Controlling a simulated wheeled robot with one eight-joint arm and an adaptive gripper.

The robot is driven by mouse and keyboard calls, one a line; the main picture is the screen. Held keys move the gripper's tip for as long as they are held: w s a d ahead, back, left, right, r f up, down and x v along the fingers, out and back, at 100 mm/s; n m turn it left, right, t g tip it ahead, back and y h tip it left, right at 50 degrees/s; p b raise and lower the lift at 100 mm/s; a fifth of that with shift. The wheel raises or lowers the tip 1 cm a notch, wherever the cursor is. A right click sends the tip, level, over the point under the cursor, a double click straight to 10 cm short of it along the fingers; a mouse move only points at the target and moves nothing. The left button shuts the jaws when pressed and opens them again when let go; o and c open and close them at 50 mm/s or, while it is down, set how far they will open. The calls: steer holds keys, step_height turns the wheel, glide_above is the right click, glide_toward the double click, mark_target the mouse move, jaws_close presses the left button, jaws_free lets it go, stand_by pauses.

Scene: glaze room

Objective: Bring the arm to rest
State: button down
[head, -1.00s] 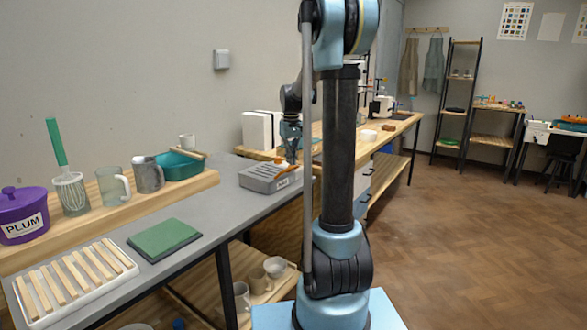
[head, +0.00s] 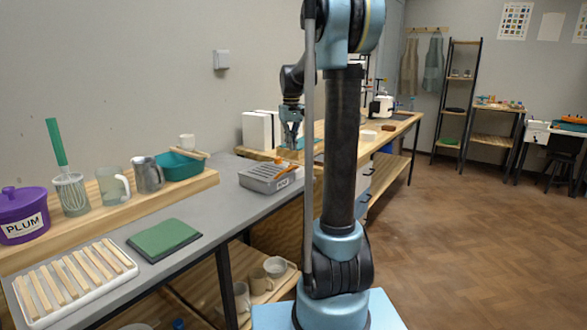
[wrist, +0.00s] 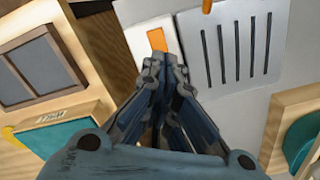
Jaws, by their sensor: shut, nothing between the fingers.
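My gripper (head: 291,140) hangs from my arm above the work surface, near the slotted grey box, in the head view. In the wrist view my gripper (wrist: 165,65) has its fingers together with nothing held between them. The slotted grey box (head: 258,184) sits on the grey counter with an orange item at its right end. In the wrist view the grey slotted top (wrist: 222,70) lies beyond the fingertips, with an orange patch (wrist: 157,40) on a pale strip beside it.
On the left stand a purple pot (head: 22,220), a whisk, mugs and a teal basin (head: 178,168). A green pad (head: 163,238) and a slatted white tray (head: 100,285) lie on the counter. White boxes (head: 256,130) stand behind. Open floor lies at right.

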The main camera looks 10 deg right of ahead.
steer(key=shift+s+r, duration=0.1)
steer(key=shift+s, duration=0.05)
steer(key=s+f+m+t, duration=0.1)
steer(key=s+f, duration=0.1)
steer(key=s, duration=0.9)
steer(key=s+f, duration=0.2)
steer(key=s, duration=0.8)
steer(key=s+d+f+m+t, duration=0.1)
steer(key=s+f, duration=1.3)
steer(key=s, duration=0.2)
steer(key=shift+s+f+m, duration=0.2)
steer(key=shift+m, duration=0.2)
steer(key=w+r+m, duration=0.3)
steer(key=w+r, duration=0.5)
steer(key=w, duration=0.4)
steer(key=w+d+r+m+g, duration=0.1)
steer(key=w+r+m, duration=0.2)
steer(key=w+r, duration=0.6)
steer(key=w+r+m+g, duration=0.1)
steer(key=w+r+m, duration=0.2)
steer(key=w+r, duration=0.6)
steer(key=w, duration=0.7)
steer(key=shift+d, duration=0.35)
